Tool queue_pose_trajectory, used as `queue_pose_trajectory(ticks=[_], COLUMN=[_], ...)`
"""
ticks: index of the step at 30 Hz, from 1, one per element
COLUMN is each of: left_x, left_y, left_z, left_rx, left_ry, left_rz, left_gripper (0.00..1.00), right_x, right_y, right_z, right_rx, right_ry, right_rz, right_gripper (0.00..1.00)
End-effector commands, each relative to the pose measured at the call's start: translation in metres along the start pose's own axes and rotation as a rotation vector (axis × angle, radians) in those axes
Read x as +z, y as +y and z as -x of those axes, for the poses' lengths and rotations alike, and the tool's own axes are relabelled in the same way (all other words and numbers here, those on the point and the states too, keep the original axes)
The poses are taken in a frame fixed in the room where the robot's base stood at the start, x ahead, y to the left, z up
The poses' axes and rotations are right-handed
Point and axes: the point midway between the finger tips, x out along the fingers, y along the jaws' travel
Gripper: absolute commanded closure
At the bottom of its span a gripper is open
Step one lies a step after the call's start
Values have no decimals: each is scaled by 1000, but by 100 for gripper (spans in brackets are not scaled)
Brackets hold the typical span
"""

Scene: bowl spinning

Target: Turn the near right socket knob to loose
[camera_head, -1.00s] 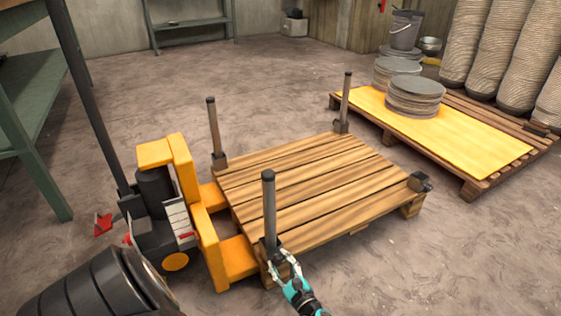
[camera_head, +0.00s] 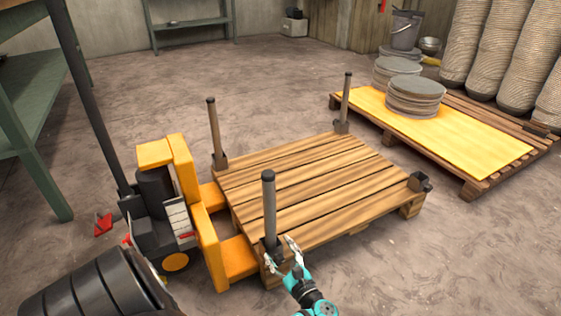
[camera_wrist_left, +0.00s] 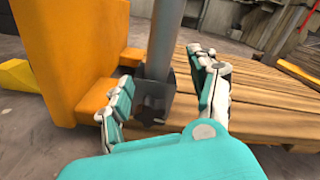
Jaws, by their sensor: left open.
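The wooden pallet (camera_head: 320,185) has dark metal sockets at its corners. The nearest corner socket (camera_head: 273,246) holds an upright grey post (camera_head: 269,205); it also shows in the wrist view (camera_wrist_left: 153,98). My left gripper (camera_head: 281,252) is open at this socket, one finger on each side of it. In the wrist view the open left gripper (camera_wrist_left: 167,78) has the socket and post between its fingers; contact is unclear. Another socket (camera_head: 421,182), without a post, sits at the right corner. My right gripper is not in view.
A yellow pallet jack (camera_head: 205,235) has its forks under the pallet's left side. Two more posts (camera_head: 213,125) (camera_head: 346,97) stand at the far corners. A second pallet (camera_head: 475,187) carries stacked discs (camera_head: 415,95).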

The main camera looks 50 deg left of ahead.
Motion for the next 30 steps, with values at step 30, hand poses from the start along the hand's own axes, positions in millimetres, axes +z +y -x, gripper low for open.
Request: queue_pose_trajectory(ticks=[30], left_x=[18], left_y=[-78], left_z=[33], left_rx=[-150], left_ry=[379], left_rz=[259], left_gripper=[38], right_x=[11], right_y=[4], right_z=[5], right_rx=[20], right_ry=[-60], right_rz=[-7], right_gripper=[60])
